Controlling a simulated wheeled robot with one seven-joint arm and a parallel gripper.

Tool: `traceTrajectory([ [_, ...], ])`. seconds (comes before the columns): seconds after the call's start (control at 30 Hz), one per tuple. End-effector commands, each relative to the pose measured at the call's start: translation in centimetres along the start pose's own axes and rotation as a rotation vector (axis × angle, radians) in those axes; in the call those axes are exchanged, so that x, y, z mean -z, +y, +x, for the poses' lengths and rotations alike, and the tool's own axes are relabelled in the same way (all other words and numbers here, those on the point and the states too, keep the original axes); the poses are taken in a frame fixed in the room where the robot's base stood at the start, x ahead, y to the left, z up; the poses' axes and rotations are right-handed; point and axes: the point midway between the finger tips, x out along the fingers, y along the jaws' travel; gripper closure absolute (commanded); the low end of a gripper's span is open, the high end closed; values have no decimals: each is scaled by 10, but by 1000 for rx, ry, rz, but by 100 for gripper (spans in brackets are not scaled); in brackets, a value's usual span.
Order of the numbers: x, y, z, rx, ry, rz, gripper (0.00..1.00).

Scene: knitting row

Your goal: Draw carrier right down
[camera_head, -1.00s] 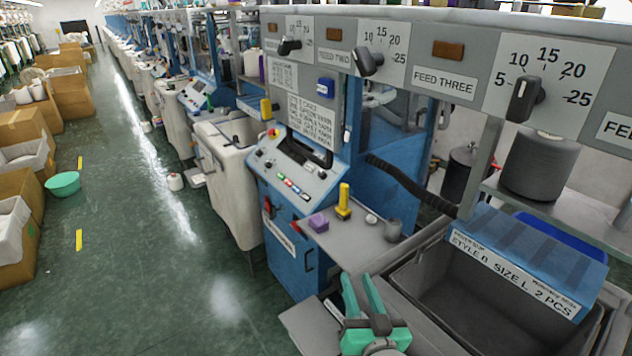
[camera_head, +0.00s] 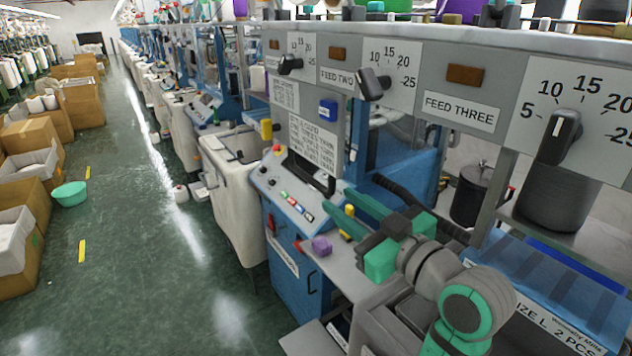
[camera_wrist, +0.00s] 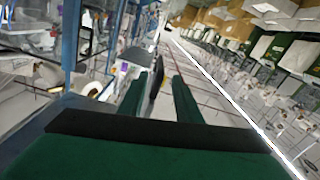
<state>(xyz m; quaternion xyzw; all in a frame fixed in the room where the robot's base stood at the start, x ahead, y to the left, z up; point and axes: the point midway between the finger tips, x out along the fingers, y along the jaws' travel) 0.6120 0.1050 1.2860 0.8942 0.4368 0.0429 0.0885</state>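I cannot single out a carrier with certainty. My gripper (camera_head: 336,193) is open and empty, its two green fingers pointing left toward the blue machine's control panel (camera_head: 288,190). A dark slot with a black bar (camera_head: 312,172) is set in that panel, left of the fingertips. In the wrist view, the parallel fingers of my gripper (camera_wrist: 161,78) stand apart, and a dark thin shape shows between them in the background. A yellow upright piece (camera_head: 349,211) is partly hidden behind my gripper.
Dial plates with black knobs, one the large right knob (camera_head: 558,138), line the grey rail above. A blue ribbed cover (camera_head: 560,285) lies lower right. The green aisle floor (camera_head: 130,270) is open at left.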

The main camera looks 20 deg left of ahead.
Motion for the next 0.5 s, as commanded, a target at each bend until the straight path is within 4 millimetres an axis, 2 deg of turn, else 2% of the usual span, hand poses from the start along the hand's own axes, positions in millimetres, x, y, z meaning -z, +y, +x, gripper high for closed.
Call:
traceTrajectory([
  [0.3, 0, -1, 56, 3, 1, 1, 69],
  [0.5, 0, -1, 83, 2, 1, 1, 69],
])
